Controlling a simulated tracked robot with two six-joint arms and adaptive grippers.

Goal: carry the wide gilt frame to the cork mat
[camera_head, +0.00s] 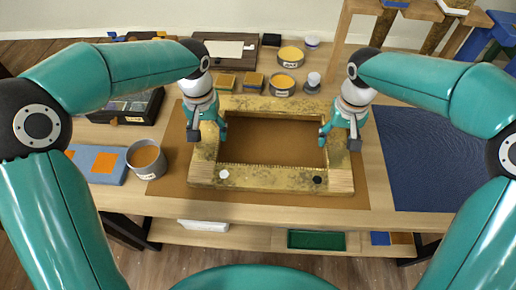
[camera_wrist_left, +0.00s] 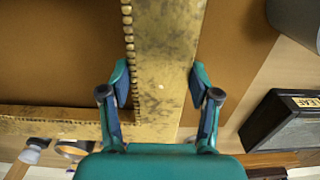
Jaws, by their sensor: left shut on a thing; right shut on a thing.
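The wide gilt frame (camera_head: 270,176) is a mottled gold rectangle with a beaded inner edge, in the middle of the head view. It lies flat over the brown cork mat (camera_head: 176,165), whose surface shows through its opening and around it. I cannot tell whether the frame touches the mat. My left gripper (camera_head: 208,130) is shut on the frame's left side, and my right gripper (camera_head: 340,133) is shut on its right side. In the left wrist view, the left fingers (camera_wrist_left: 160,85) sit on either side of the gilt rail (camera_wrist_left: 165,45).
A grey can (camera_head: 146,160), a blue pad (camera_head: 98,165) and a black box (camera_head: 128,108) stand at the left. Yellow-topped tins (camera_head: 282,85) and small blocks (camera_head: 225,82) stand behind the frame. A dark blue mat (camera_head: 425,160) lies clear at the right. A lower shelf (camera_head: 215,235) holds trays.

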